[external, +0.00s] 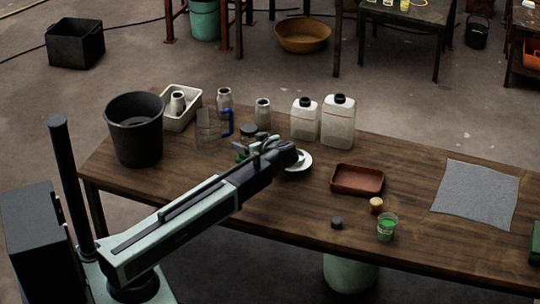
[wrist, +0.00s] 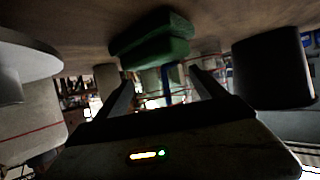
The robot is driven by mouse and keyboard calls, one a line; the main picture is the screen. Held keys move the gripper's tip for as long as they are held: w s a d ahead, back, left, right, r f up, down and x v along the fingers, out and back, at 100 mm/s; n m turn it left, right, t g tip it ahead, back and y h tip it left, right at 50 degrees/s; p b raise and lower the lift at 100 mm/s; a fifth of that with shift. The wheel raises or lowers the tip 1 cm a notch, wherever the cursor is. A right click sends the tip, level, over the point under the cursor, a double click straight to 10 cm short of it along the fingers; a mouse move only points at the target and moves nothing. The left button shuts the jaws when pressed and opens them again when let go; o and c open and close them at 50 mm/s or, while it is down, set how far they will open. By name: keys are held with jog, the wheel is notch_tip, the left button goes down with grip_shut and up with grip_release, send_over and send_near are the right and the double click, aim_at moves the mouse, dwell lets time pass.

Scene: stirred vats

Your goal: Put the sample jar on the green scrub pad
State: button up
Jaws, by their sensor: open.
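A small jar with a dark lid (external: 249,130) stands on the table just behind my gripper; it may be the sample jar, but I cannot be sure. A cup with green contents (external: 387,228) stands near the front edge. A green block-like thing (wrist: 152,42), probably the scrub pad, shows ahead of my fingers in the upside-down wrist view. In the external view my arm and gripper mostly cover that spot. My gripper (wrist: 162,78) is open, with nothing visible between its fingers, low over the table.
A black bucket (external: 134,130), a jug with a blue handle (external: 210,124) and white canisters (external: 338,122) stand around my gripper. A white dish (external: 300,161) lies just right of it. A brown tray (external: 357,180) and grey cloth (external: 476,193) lie farther right, with bare table between.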

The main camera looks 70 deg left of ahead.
jog(key=shift+r, duration=0.15)
jog(key=p+v, duration=0.5)
jog(key=v, duration=0.7)
